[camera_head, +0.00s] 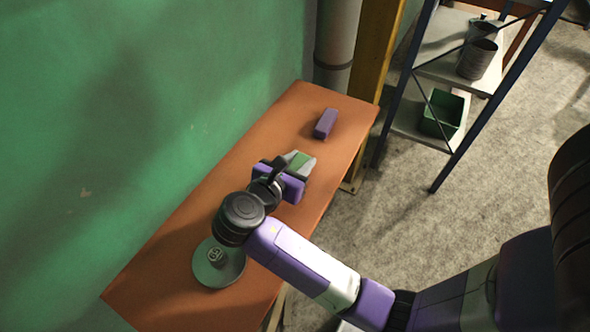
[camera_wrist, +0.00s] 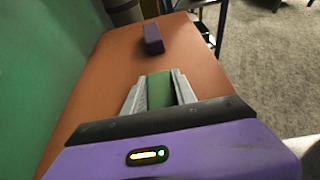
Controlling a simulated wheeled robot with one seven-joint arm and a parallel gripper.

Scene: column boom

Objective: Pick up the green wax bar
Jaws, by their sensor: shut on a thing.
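The green wax bar (camera_wrist: 160,90) lies between the two grey fingers of my gripper (camera_wrist: 160,88) in the wrist view, with a finger along each side. My gripper is shut on it. In the head view the bar's green top (camera_head: 299,160) shows between the fingers of my gripper (camera_head: 301,163), over the orange table (camera_head: 240,170). The bar's near end is hidden by my gripper body. I cannot tell whether the bar touches the table or is raised.
A purple block (camera_head: 325,123) lies farther along the table, clear of my gripper. A round green dish-like object (camera_head: 207,272) stands at the near end. A green wall (camera_head: 150,110) borders the left. A shelf (camera_head: 430,75) holds cans (camera_head: 478,58) and a green bin (camera_head: 444,112).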

